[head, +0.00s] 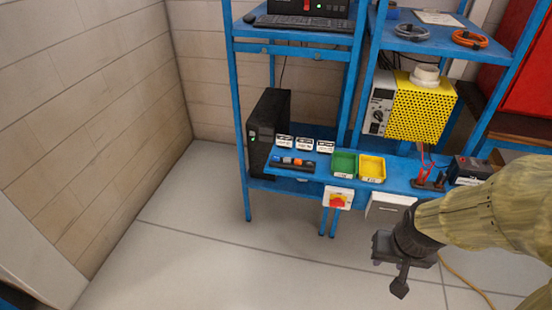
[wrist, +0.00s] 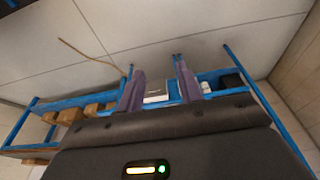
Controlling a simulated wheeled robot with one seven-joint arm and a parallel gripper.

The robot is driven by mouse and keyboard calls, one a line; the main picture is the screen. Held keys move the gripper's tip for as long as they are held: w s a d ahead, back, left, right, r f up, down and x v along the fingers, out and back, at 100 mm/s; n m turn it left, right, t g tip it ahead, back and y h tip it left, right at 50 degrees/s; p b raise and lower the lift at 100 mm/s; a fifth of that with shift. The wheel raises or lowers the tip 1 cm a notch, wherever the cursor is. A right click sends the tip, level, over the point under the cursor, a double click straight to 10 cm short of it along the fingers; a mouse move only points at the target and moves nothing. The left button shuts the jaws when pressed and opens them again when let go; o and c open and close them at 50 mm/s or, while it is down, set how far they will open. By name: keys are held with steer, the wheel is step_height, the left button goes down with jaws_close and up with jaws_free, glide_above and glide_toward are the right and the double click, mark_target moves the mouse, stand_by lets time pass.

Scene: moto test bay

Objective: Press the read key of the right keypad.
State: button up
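Three small white units with dark faces, which look like keypads, stand in a row on the blue bench shelf in the head view: a left one (head: 283,141), a middle one (head: 304,145) and the right keypad (head: 325,146). Their separate keys are too small to make out. My gripper (head: 393,268) hangs over the floor in front of the bench, below and to the right of the keypads and well apart from them. In the wrist view my gripper (wrist: 160,66) has its two fingers spread with nothing between them. I cannot make out the keypads in the wrist view.
Beside the right keypad are a green bin (head: 344,165) and a yellow bin (head: 372,169). A red switch on a white plate (head: 338,199) is on the bench front. A black computer tower (head: 268,128) stands left. Open floor (head: 250,265) lies in front.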

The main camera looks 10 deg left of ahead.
jaws_close()
stand_by(1.5)
